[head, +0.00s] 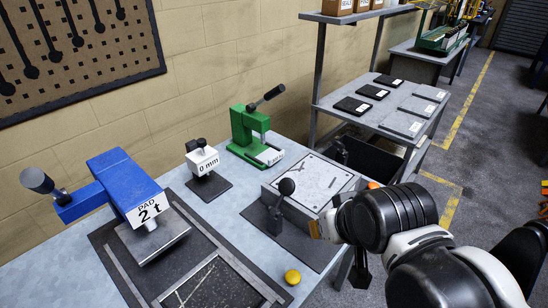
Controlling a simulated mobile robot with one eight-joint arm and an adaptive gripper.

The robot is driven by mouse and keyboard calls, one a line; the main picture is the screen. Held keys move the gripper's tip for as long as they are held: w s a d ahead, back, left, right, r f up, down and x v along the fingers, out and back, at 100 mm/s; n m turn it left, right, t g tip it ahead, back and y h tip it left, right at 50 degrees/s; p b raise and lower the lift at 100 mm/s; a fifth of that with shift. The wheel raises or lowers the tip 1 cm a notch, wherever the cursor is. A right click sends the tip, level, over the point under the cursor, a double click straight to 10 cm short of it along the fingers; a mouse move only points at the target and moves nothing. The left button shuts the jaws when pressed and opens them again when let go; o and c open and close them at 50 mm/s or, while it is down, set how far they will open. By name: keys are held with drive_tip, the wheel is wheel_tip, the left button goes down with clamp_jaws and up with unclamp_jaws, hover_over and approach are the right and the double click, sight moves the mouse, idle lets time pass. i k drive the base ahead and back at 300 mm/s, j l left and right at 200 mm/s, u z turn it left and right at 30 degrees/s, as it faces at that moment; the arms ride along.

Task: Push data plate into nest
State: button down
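My gripper (330,228) is at the right of centre, partly hidden by my dark wrist, over the front right of a grey fixture. A small brown-orange piece (315,230) shows at its tip; I cannot tell whether it is a held part or a finger pad. The finger gap is not visible. The fixture holds a light speckled square plate (318,182) with small dark marks at its corners. A black-knobbed lever (284,195) stands at its front left. I cannot make out which piece is the data plate or where its nest is.
A blue press (118,185) labelled "PAD 2 t", a white "0 mm" gauge (203,160) and a green lever press (247,130) stand on the bench. A yellow button (292,277) is at the front. A shelf (392,118) with black and grey plates stands behind right.

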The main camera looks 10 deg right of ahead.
sight(269, 156)
drive_tip(key=i+l+u, duration=0.2)
drive_tip(key=u, duration=0.15)
drive_tip(key=i+l+u, duration=0.15)
drive_tip(key=l+u, duration=0.15)
drive_tip(key=l, duration=0.15)
drive_tip(key=i+l+u, duration=0.1)
drive_tip(key=l+u, duration=0.9)
drive_tip(key=l, duration=0.15)
drive_tip(key=i, duration=0.05)
